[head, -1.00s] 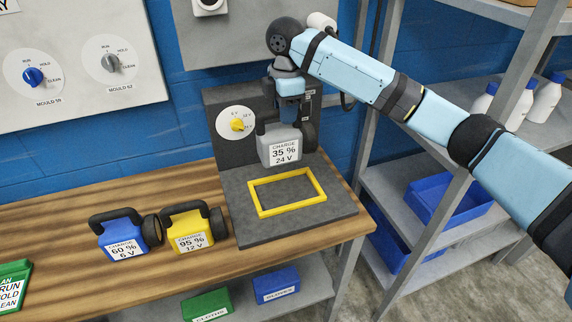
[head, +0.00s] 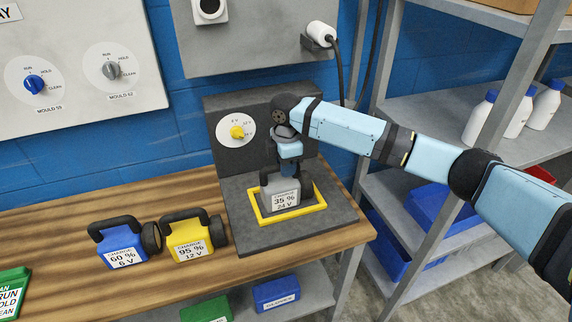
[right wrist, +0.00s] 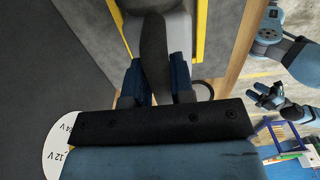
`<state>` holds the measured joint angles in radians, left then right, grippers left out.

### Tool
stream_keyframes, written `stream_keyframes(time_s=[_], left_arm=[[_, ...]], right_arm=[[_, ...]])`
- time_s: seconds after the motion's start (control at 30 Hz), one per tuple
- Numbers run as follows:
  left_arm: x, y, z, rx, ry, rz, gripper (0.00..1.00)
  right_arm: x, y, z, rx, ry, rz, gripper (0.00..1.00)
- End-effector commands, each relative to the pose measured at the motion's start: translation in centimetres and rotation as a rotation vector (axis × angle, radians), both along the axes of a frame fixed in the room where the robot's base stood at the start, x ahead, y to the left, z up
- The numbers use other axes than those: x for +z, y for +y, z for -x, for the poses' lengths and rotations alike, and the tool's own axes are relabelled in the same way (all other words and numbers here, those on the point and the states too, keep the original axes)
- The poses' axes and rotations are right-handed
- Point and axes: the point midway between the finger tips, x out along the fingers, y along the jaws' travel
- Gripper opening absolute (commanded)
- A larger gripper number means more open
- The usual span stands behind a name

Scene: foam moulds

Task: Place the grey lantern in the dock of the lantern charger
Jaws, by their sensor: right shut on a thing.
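The grey lantern (head: 284,201), labelled 35 % and 24 V, is upright over the yellow-rimmed dock (head: 262,218) of the dark grey lantern charger (head: 335,222). Its lower part appears within the rim, but I cannot tell whether it touches the dock floor. My right gripper (head: 285,166) is shut on its dark handle from above. The right wrist view shows the fingers (right wrist: 157,82) on either side of the handle (right wrist: 154,48), with yellow rim beside the lantern. A small blue-grey hand at the right of that view, apparently my left gripper (right wrist: 262,96), is too small to read.
A blue lantern (head: 122,244) and a yellow lantern (head: 189,238) stand left of the charger on the wooden bench (head: 60,225). The charger's back panel carries a white dial with a yellow knob (head: 237,132). A metal shelf (head: 440,125) with white bottles stands at the right.

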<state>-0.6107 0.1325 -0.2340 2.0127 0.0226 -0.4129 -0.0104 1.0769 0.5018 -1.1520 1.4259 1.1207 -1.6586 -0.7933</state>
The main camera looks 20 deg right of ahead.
Motion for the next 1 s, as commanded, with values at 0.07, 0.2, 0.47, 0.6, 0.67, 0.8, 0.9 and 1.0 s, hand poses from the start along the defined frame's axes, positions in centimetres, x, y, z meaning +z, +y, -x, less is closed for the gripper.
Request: stream_keyframes(time_s=[0.07,0.2,0.47,0.6,0.67,0.8,0.9,1.0], left_arm=[[0.0,0.0,0.0,0.0,0.0,0.0,0.43],[0.2,0.0,0.0,0.0,0.0,0.0,0.43],[0.1,0.0,0.0,-0.001,-0.001,-0.001,0.43],[0.1,0.0,0.0,-0.001,-0.001,-0.001,0.43],[-0.1,0.0,0.0,-0.001,-0.001,-0.001,0.43],[0.0,0.0,0.0,0.0,0.001,0.0,0.43],[0.0,0.0,0.0,0.0,0.001,0.0,0.43],[-0.1,0.0,0.0,0.0,0.001,0.0,0.43]], right_arm=[[0.2,0.0,0.0,0.0,-0.002,-0.001,0.0],[0.1,0.0,0.0,0.0,-0.001,-0.001,0.0],[-0.1,0.0,0.0,0.0,0.0,0.0,0.48],[-0.1,0.0,0.0,0.0,0.0,0.0,0.48],[0.0,0.0,0.0,0.0,-0.001,0.0,0.48],[1.6,0.0,0.0,0.0,-0.003,-0.001,0.48],[3.5,0.0,-0.1,-0.001,-0.004,-0.001,0.48],[5.8,0.1,-0.1,0.0,-0.003,-0.002,0.48]])
